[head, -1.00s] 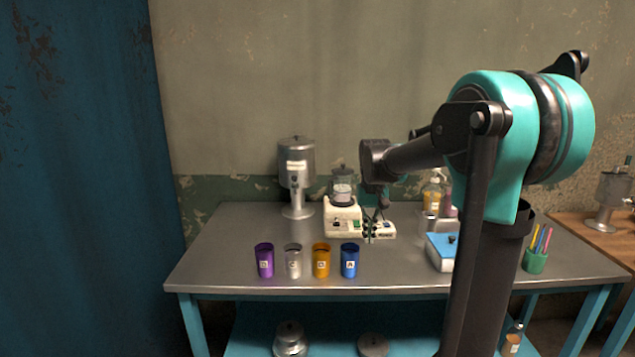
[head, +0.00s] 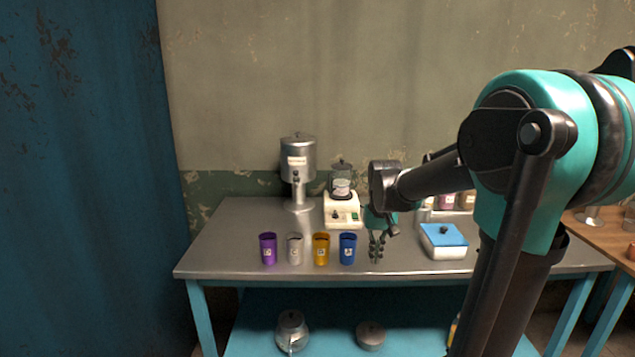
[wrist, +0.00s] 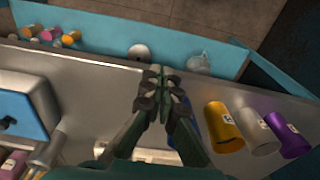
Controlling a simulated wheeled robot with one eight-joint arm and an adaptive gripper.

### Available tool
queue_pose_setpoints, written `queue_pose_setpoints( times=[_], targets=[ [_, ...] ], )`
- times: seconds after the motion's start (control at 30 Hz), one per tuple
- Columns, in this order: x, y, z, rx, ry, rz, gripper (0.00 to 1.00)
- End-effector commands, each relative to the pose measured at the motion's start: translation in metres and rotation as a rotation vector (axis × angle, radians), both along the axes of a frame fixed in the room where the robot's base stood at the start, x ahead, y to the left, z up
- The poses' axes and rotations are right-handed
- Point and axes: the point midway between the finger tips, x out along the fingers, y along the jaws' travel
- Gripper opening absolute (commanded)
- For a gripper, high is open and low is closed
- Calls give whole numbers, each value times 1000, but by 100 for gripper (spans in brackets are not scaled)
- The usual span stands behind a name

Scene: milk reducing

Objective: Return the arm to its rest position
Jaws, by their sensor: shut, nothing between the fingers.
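My gripper (head: 376,256) points down over the metal table (head: 230,235), just right of the blue cup (head: 348,248). Its fingers are together with nothing between them. My arm comes in from the right of the head view and bends down to the gripper. In the wrist view my gripper (wrist: 161,80) covers most of the blue cup, and the orange cup (wrist: 224,126) lies to its right. I cannot tell how high the fingertips are above the table.
A purple cup (head: 268,248), a silver cup (head: 295,248) and the orange cup (head: 321,248) stand in the row. A white machine (head: 343,212) and a metal dispenser (head: 298,170) stand behind. A blue-lidded box (head: 443,241) is right of my gripper. A lower shelf (head: 325,320) holds metal pots.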

Motion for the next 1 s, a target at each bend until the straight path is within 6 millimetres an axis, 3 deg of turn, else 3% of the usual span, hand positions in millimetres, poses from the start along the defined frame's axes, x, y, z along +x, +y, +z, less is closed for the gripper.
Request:
queue_pose_setpoints(
  times=[0.17,0.4,0.53,0.7,1.0],
  targets=[
    [-38,-8,-27,2,-60,-1,0],
    [-118,-21,-85,2,-189,-3,0],
    [-152,-25,-110,-1,-246,-4,0],
    [-172,-27,-124,-3,-279,-3,0],
    [-172,-27,-125,-3,-280,-3,0]
  ],
)
